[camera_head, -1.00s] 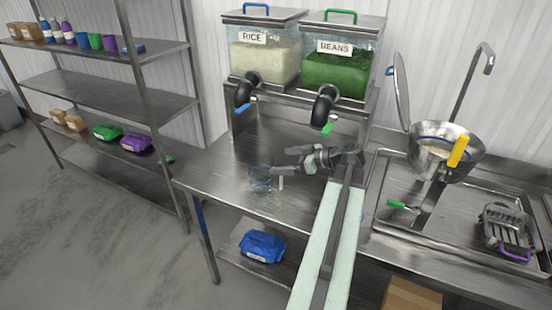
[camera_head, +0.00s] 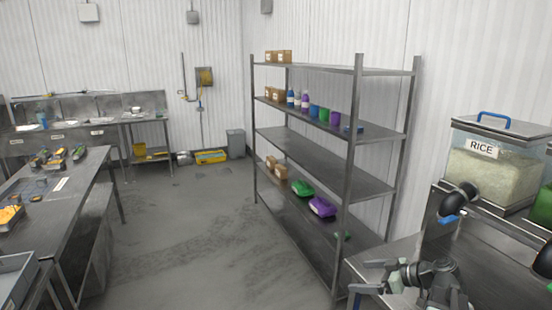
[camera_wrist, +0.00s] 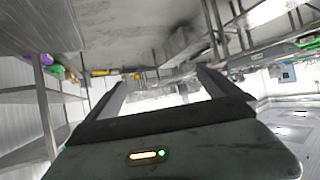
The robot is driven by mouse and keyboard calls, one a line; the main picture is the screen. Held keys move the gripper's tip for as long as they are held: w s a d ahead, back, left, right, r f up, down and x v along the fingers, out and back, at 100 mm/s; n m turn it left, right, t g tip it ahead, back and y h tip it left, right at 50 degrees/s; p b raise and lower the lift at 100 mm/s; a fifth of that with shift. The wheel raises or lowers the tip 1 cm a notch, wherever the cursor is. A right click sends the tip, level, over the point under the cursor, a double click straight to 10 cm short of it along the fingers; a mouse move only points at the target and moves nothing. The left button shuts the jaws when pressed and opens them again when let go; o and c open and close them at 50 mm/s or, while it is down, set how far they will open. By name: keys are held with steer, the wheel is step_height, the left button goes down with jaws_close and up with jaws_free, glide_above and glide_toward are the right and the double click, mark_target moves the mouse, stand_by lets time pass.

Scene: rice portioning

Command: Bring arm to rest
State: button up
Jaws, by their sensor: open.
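My gripper (camera_head: 362,277) shows at the lower right of the head view, over the near left end of the steel table (camera_head: 395,252). It points to the left. In the wrist view my gripper (camera_wrist: 158,88) has its two fingers spread wide apart, with nothing between them.
A steel shelf rack (camera_head: 340,115) stands close beyond the gripper, with bottles, cups and packs on it. The rice dispenser (camera_head: 497,170) stands at the right. A worktable (camera_head: 75,185) is at the far left. Open floor (camera_head: 190,240) lies between.

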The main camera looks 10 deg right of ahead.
steer(key=s+a+f+n+g+h, duration=0.1)
steer(key=a+f+g, duration=0.3)
steer(key=a, duration=0.9)
steer(key=s+a+f+g+h, duration=0.1)
steer(key=a+f+g+h, duration=0.3)
steer(key=a, duration=0.9)
steer(key=s+d+f+m+h, duration=0.3)
steer(key=s+d+f+m, duration=0.1)
steer(key=m, duration=0.6)
steer(key=shift+d+g+h, duration=0.3)
steer(key=shift+d, duration=0.25)
